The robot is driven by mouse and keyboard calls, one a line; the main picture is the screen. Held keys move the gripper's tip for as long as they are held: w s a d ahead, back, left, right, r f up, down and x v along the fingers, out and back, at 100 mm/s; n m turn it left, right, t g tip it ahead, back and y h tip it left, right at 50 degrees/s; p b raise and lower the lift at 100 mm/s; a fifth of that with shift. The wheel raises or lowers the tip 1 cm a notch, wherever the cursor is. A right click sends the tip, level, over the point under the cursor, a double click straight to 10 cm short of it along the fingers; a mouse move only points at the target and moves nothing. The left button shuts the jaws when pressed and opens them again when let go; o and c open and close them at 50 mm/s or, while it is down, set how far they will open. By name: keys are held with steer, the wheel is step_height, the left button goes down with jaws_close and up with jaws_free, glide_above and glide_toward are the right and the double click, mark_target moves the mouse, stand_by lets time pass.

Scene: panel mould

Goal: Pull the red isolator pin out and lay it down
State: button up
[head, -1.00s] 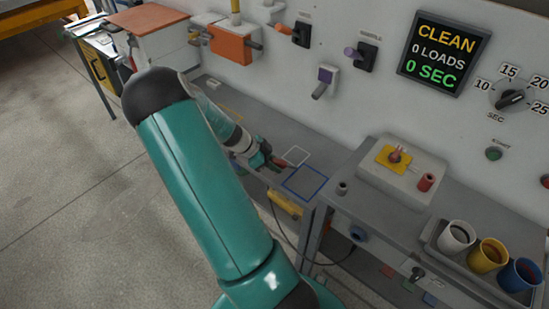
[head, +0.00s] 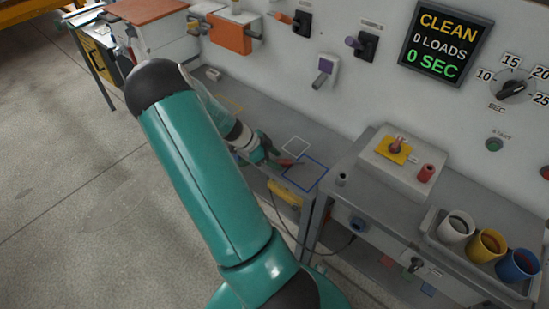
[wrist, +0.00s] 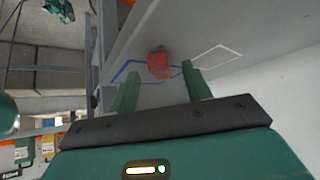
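A red piece (head: 291,162), which looks like the isolator pin, is at the tip of my gripper (head: 272,158) in the head view, beside the blue outlined square (head: 305,173) on the grey shelf. In the wrist view the red piece (wrist: 158,65) shows blurred, just beyond and between the two green fingers of my gripper (wrist: 160,72). The fingers stand apart, with a gap visible on each side of the red piece. It appears to lie at the blue outline; I cannot tell whether it touches the shelf fully.
A white outlined square (head: 295,146) adjoins the blue one. To the right stands a grey box with a yellow plate (head: 392,152) and red knob, and a red cylinder (head: 426,173). A tray of cups (head: 456,228) stands far right. A yellow item (head: 285,194) is below the shelf edge.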

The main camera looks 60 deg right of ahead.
steer(key=v, duration=1.3)
steer(key=shift+w+r, duration=0.25)
steer(key=shift+r, duration=0.1)
steer(key=shift+a, duration=0.1)
